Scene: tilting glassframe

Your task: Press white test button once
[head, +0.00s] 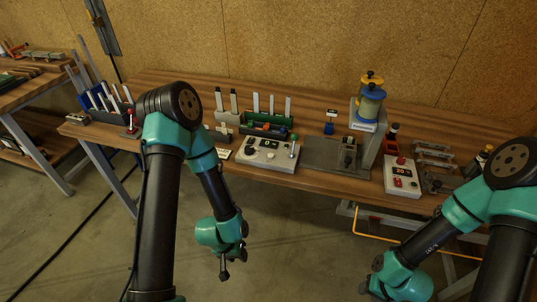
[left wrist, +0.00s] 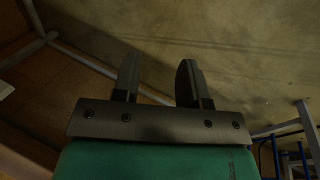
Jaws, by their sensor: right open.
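A pale control box (head: 268,155) with a small display reading 0 stands at the front middle of the bench in the head view. It carries small knobs or buttons and a green-topped lever; which one is the white test button is too small to tell. My left gripper (head: 225,270) hangs low in front of the bench, below and apart from the box. In the left wrist view its two fingers (left wrist: 158,80) are spread with nothing between them. My right gripper (head: 366,286) is at the lower right in front of the bench, open, partly hidden by its wrist.
A grey press stand with a blue and yellow cylinder (head: 370,100) rises behind. Racks of upright pieces (head: 266,122) stand at the back. The floor in front is clear.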

